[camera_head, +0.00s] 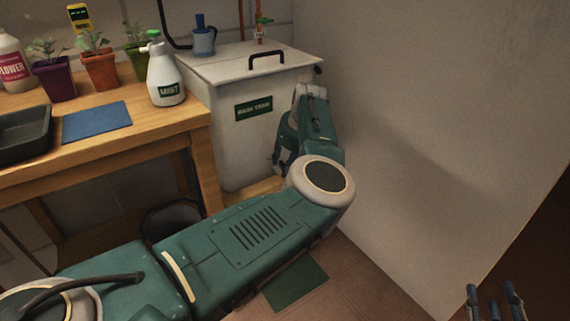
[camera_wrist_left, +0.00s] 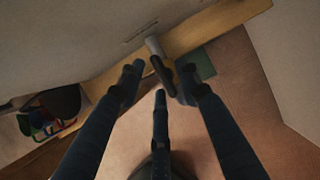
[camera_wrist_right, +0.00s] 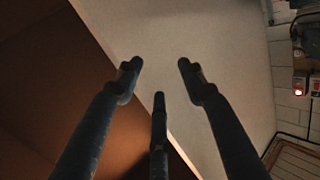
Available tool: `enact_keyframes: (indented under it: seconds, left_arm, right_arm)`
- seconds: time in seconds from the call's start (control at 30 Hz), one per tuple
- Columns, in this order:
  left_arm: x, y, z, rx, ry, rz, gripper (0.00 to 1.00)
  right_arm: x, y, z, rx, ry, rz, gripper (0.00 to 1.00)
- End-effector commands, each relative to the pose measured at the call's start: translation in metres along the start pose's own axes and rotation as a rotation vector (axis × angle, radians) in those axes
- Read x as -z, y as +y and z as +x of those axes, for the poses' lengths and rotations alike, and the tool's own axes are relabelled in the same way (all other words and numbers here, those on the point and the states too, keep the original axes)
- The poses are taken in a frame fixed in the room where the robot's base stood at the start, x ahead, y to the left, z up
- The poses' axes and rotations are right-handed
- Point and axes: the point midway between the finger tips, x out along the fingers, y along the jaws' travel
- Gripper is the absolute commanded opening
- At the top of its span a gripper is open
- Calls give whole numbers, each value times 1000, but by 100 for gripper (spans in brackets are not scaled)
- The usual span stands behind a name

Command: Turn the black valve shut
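The black valve (camera_wrist_left: 162,72) shows in the left wrist view as a dark lever at the end of a short grey spout (camera_wrist_left: 154,46) on the tank's front. My left gripper (camera_wrist_left: 158,84) is open, with its fingertips on either side of the lever; I cannot tell whether they touch it. In the head view my left gripper (camera_head: 281,160) is low in front of the white rain tank (camera_head: 225,140), and the valve is hidden. My right gripper (camera_head: 496,300) is open and empty at the lower right; its spread fingers also show in the right wrist view (camera_wrist_right: 158,80).
A wooden bench (camera_head: 110,137) stands left of the tank, with a mist bottle (camera_head: 165,75), a blue mat (camera_head: 97,122), a dark tray (camera_head: 24,135) and potted seedlings. A plain wall (camera_head: 430,110) closes off the right side. A green mat (camera_head: 296,284) lies on the floor.

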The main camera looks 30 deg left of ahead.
Motion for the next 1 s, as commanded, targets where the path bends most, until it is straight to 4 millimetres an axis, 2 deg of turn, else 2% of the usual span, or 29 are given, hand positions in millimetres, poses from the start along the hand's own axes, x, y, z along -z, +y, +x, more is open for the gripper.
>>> enact_keyframes:
  seconds: [0.17,0.37,0.67,0.87,1.0]
  left_arm:
    - [0,0,0,0,0,0,34]
    - [0,0,0,0,0,0,0]
    - [0,0,-1,4,0,8,0]
    - [-1,0,-2,23,0,52,0]
    - [-2,1,-3,47,-1,112,0]
  right_arm:
    - [0,0,0,0,0,0,40]
    - [0,0,0,0,0,0,40]
    - [-1,0,0,-1,-13,0,40]
    - [-38,5,-8,-11,-176,-2,40]
    - [-77,10,-26,-21,-362,-2,40]
